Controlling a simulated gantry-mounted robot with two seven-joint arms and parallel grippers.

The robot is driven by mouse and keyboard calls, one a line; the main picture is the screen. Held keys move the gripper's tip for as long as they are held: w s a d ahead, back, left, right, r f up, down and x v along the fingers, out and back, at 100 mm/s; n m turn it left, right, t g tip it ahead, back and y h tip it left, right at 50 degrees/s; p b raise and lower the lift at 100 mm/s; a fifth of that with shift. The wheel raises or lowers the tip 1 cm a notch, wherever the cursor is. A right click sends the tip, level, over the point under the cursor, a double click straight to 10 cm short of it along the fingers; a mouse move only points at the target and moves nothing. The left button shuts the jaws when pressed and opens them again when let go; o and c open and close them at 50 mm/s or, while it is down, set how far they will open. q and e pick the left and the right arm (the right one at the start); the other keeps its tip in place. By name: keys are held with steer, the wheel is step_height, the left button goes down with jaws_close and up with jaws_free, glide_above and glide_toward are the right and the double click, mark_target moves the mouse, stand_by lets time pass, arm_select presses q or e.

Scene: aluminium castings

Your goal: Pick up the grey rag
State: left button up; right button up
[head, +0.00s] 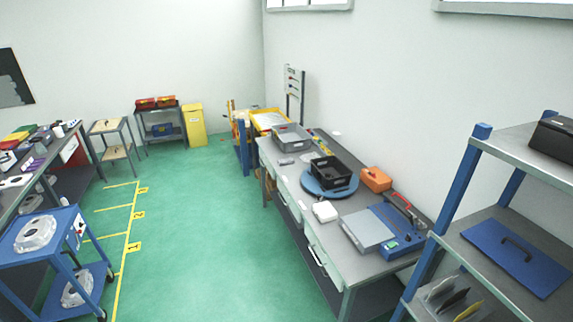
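I cannot make out a grey rag for certain. A small grey item (287,161) lies on the long grey workbench (345,232) near its front edge, too small to identify. Neither of my grippers is in view.
The workbench carries a grey crate (292,143), a black crate (318,178) on a blue turntable, an orange box (376,179) and a blue device (398,235). A blue trolley (45,250) holds castings. A blue-posted shelf (462,185) stands right. Green floor (200,220) is clear.

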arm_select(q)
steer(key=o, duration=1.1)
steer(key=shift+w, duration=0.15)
